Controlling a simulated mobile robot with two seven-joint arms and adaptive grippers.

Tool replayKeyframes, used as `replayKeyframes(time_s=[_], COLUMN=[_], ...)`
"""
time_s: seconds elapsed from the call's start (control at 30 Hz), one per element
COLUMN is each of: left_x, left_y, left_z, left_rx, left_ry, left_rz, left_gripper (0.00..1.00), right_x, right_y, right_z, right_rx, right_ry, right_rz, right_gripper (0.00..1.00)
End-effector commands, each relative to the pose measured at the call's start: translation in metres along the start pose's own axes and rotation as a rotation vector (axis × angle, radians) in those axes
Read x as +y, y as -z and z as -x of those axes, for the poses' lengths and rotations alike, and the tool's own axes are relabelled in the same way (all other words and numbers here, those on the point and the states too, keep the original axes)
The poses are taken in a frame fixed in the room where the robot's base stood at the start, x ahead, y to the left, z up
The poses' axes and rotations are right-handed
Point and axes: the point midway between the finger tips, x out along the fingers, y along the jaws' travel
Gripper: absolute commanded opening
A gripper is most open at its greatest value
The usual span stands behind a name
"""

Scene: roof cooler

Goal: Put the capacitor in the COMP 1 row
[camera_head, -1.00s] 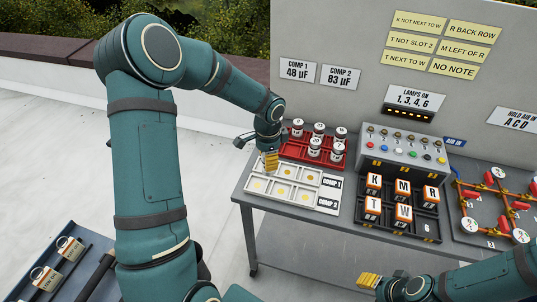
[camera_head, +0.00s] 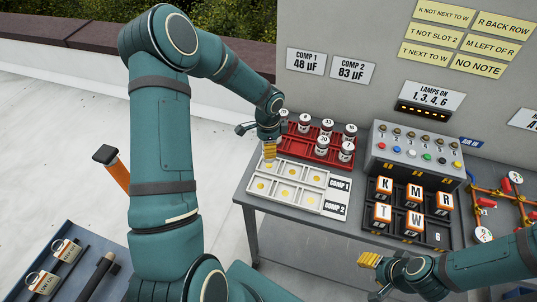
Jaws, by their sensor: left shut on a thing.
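My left gripper (camera_head: 270,151) hangs over the back left corner of the white tray (camera_head: 334,170), beside the red rack (camera_head: 297,146). Its yellow fingers are shut on a capacitor that is mostly hidden. The white tray has a back row labelled COMP 1 (camera_head: 340,184) and a front row labelled COMP 2 (camera_head: 335,208); the slots that show hold only yellow dots. Several white capacitors (camera_head: 323,145) stand in the red rack, and its front left slot looks empty. My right gripper (camera_head: 370,260) is low at the table's front; its opening is unclear.
Wall signs read COMP 1 48 µF (camera_head: 306,62) and COMP 2 83 µF (camera_head: 352,69). A grey lamp box (camera_head: 415,152) and a black tray of lettered blocks (camera_head: 437,237) stand right of the trays. Pipes with gauges (camera_head: 484,234) lie farther right.

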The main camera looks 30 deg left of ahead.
Motion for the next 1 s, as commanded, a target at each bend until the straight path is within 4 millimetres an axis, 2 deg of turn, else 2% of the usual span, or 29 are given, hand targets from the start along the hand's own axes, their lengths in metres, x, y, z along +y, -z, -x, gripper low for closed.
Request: replayKeyframes(time_s=[0.33,0.73,0.77,0.8,0.83,1.0], left_x=[0.0,0.0,0.0,0.0,0.0,0.0], left_y=[0.0,0.0,0.0,0.0,0.0,0.0], left_z=[-0.037,-0.043,-0.042,-0.042,-0.042,-0.041], left_rx=[0.0,0.001,0.0,0.0,0.0,0.001], left_ry=[0.0,0.001,0.001,0.001,0.001,0.001], left_rz=[0.001,0.001,0.001,0.001,0.001,0.001], left_gripper=[0.03,0.03,0.52,0.66,0.71,0.71], right_x=[0.0,0.002,0.002,0.002,0.001,0.001], right_y=[0.0,-0.001,-0.001,-0.001,0.0,0.0], right_z=[-0.002,-0.006,-0.005,-0.005,-0.005,-0.005], right_rx=[0.0,0.0,0.0,0.0,0.0,0.0], right_ry=[0.0,-0.001,-0.001,-0.001,-0.001,-0.001], right_rz=[0.0,0.0,0.0,0.0,0.0,0.0], right_gripper=[0.47,0.47,0.47,0.47,0.47,0.47])
